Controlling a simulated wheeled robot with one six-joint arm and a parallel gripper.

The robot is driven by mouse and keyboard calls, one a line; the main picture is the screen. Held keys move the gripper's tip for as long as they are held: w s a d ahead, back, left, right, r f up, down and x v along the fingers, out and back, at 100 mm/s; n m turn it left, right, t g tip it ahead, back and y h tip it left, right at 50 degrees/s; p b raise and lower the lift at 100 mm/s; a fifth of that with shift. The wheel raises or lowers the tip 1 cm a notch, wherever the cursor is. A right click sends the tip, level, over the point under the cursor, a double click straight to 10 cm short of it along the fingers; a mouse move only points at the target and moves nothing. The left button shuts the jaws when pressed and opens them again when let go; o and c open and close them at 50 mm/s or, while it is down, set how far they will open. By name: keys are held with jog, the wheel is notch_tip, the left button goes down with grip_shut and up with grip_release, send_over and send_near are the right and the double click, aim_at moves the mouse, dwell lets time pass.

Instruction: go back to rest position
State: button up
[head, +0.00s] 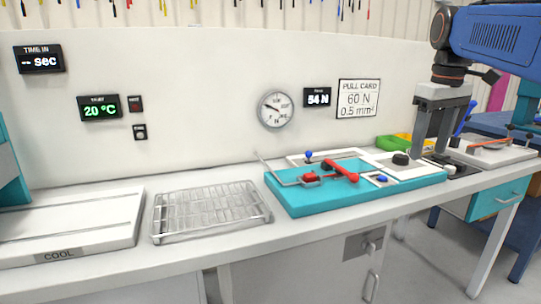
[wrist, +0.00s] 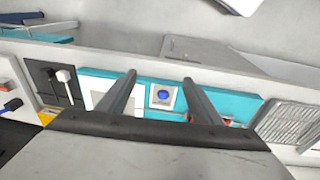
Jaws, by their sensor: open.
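My gripper (head: 431,153) hangs from the arm at the right of the head view, fingers pointing down, above the right end of the bench. Its fingers are apart with nothing between them. In the wrist view my gripper (wrist: 160,78) shows both fingers spread over the teal fixture (wrist: 240,102), either side of a blue button (wrist: 162,96). In the head view the teal fixture (head: 330,200) carries a red-handled lever (head: 340,171) and lies left of the gripper.
A wire rack (head: 210,212) and a white COOL plate (head: 75,228) lie on the bench to the left. A dial gauge (head: 274,109), a 54 N display (head: 317,97) and a pull card (head: 358,99) are on the back wall.

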jog(key=s+a+f+m+t, duration=0.1)
jog(key=s+a+f, duration=0.3)
jog(key=s+f, duration=0.7)
jog(key=s+a+f+m+t, duration=0.2)
jog(key=s+a+f, duration=0.3)
jog(key=s+f, duration=0.6)
notch_tip(320, 180, down, 7)
jog(key=shift+r+m, duration=0.1)
jog(key=shift+m, duration=0.3)
